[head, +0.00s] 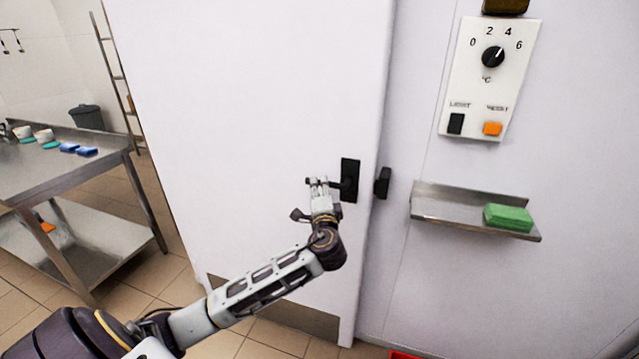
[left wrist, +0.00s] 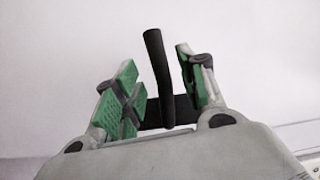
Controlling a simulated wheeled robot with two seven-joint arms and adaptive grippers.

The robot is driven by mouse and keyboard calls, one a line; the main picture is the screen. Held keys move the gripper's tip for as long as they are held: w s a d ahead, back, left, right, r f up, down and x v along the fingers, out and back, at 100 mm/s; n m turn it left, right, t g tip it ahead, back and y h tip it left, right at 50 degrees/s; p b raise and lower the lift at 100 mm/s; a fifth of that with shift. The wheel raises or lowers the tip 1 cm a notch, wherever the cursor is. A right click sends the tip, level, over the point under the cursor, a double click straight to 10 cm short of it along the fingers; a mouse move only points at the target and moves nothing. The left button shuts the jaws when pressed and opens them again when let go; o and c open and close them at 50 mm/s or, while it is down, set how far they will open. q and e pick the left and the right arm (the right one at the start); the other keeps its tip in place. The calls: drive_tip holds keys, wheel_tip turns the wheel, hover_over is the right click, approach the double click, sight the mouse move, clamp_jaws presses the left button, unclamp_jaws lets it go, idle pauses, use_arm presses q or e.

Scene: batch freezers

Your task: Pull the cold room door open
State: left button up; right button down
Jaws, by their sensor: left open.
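The cold room door (head: 250,110) is a large white panel that fills the middle of the head view. Its black handle (head: 349,180) sits near the door's right edge, beside a black catch (head: 383,182) on the frame. My left gripper (head: 318,183) is at the handle, at about its height. In the left wrist view the black handle lever (left wrist: 158,75) stands between the two green-padded fingers of my left gripper (left wrist: 160,85). The fingers are open, with gaps on both sides of the lever. My right gripper is not in view.
A control panel (head: 480,85) with a dial is on the wall at right. Below it a metal shelf (head: 440,204) holds a green block (head: 509,217). A steel table (head: 60,165) stands at left, with a ladder (head: 115,70) and a dark bin (head: 87,117) behind.

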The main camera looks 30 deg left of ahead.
sight(320, 185)
use_arm(q)
drive_tip(key=x, duration=0.3)
drive_tip(key=shift+w+a, duration=0.15)
drive_tip(key=shift+w, duration=0.05)
drive_tip(key=shift+w+a, duration=0.2)
drive_tip(key=shift+w, duration=0.05)
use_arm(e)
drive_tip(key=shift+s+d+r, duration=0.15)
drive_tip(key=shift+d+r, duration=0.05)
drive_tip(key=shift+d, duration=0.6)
use_arm(q)
drive_tip(key=shift+c, duration=0.5)
drive_tip(key=c, duration=0.7)
clamp_jaws()
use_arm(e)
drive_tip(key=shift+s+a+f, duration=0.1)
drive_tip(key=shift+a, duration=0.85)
